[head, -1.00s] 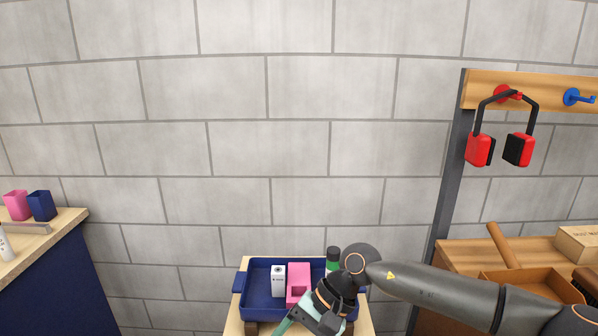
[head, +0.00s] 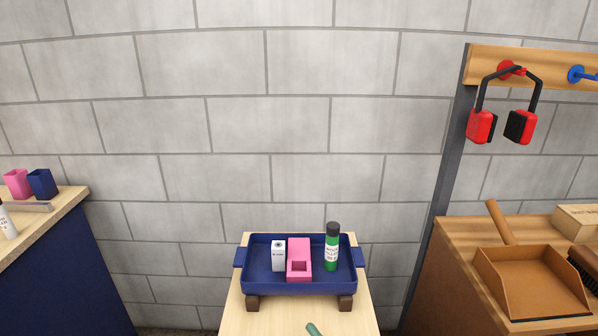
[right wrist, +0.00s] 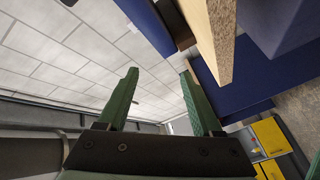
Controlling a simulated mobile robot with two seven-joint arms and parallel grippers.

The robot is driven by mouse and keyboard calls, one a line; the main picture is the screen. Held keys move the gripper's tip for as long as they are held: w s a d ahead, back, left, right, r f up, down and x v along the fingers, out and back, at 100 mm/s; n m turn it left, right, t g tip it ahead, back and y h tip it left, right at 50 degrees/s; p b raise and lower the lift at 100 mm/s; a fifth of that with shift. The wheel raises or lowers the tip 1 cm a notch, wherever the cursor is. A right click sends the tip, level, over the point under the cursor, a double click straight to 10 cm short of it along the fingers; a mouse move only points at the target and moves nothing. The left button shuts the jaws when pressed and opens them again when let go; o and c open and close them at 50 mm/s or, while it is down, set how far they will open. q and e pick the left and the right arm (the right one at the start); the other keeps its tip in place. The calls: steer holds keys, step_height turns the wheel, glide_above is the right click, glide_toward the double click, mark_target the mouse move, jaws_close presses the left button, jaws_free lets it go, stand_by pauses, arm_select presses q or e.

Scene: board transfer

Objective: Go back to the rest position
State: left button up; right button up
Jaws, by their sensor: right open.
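My right gripper (right wrist: 160,73) is open and empty in the right wrist view, its two green fingers apart. In the head view only a green fingertip (head: 314,329) shows at the bottom edge, clear of the tray; the rest is out of frame. My left gripper is not in view. The blue tray (head: 300,288) sits on a narrow wooden stand. In it are a small white box (head: 279,255), a pink block with a recess (head: 299,257) and an upright green bottle with a dark cap (head: 332,250).
A counter (head: 75,200) at left holds a pink cup (head: 17,184) and a navy cup (head: 42,183). At right a bench carries a brown dustpan (head: 530,285); red ear defenders (head: 500,126) hang above. Yellow boxes (right wrist: 270,135) show in the right wrist view.

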steer(key=s+d+f+m+g+h, duration=0.5)
steer(key=s+d+f+m+h, duration=0.2)
steer(key=s+d+f+m, duration=0.95)
steer(key=r+p, duration=0.1)
steer(key=p, duration=0.1)
steer(key=a+r+n+g+p, duration=0.1)
steer(key=p, duration=0.1)
steer(key=shift+w+a+r+h, duration=0.1)
steer(key=shift+a+r+h, duration=0.1)
steer(key=shift+h, duration=0.2)
